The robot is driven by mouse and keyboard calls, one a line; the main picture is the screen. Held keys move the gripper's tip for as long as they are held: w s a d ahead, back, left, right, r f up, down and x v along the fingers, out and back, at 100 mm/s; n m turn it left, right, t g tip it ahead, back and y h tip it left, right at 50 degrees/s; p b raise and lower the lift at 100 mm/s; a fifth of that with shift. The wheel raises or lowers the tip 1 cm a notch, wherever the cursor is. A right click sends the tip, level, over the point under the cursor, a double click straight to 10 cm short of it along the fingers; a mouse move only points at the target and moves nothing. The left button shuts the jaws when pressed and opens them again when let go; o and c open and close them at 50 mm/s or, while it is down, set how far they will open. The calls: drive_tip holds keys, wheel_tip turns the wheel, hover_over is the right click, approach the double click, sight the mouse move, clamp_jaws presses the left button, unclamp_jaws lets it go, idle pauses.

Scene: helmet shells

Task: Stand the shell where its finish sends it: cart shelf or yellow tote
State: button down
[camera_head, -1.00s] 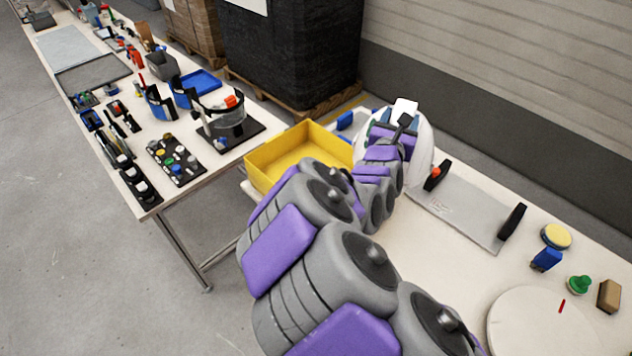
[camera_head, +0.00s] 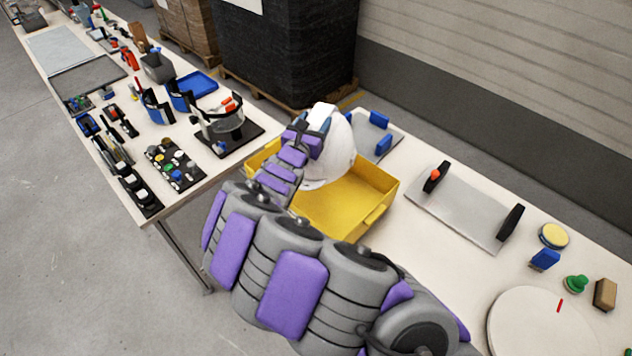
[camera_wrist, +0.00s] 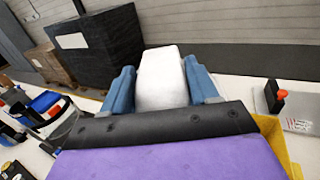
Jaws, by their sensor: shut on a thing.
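A white helmet shell (camera_head: 340,152) is held by my gripper (camera_head: 318,122) above the yellow tote (camera_head: 375,205). In the head view the shell covers the tote's back part, and I cannot tell whether it touches the tote. In the wrist view the blue fingers of my gripper (camera_wrist: 162,88) stand on both sides of a white part of the shell (camera_wrist: 163,75). The tote's edge (camera_wrist: 275,140) shows at the right of that view. The visible part of the tote's inside is empty. No cart shelf can be made out for certain.
A grey plate with black stops (camera_head: 465,210) lies right of the tote, and another with blue stops (camera_head: 375,135) lies behind it. A white turntable (camera_head: 530,325) is at the lower right. A clear visor stand (camera_head: 228,130) and several tools crowd the left table.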

drive_tip(key=f, duration=0.2)
drive_tip(key=d+f+b, duration=0.1)
drive_tip(key=f, duration=0.5)
drive_tip(key=shift+d+f, duration=0.2)
drive_tip(key=shift+d, duration=0.15)
drive_tip(key=f, duration=0.2)
drive_tip(key=f+b, duration=0.1)
drive_tip(key=shift+a+f, duration=0.35)
drive_tip(key=shift+f, duration=0.05)
drive_tip(key=shift+a+f, duration=0.25)
drive_tip(key=shift+f, duration=0.1)
drive_tip(key=f, duration=0.3)
drive_tip(key=shift+d+f+b, duration=0.35)
drive_tip(key=shift+d+f, duration=0.05)
drive_tip(key=shift+c, duration=1.4)
unclamp_jaws()
drive_tip(key=shift+a+f, duration=0.1)
drive_tip(key=shift+a, duration=0.15)
drive_tip(key=shift+d, duration=0.15)
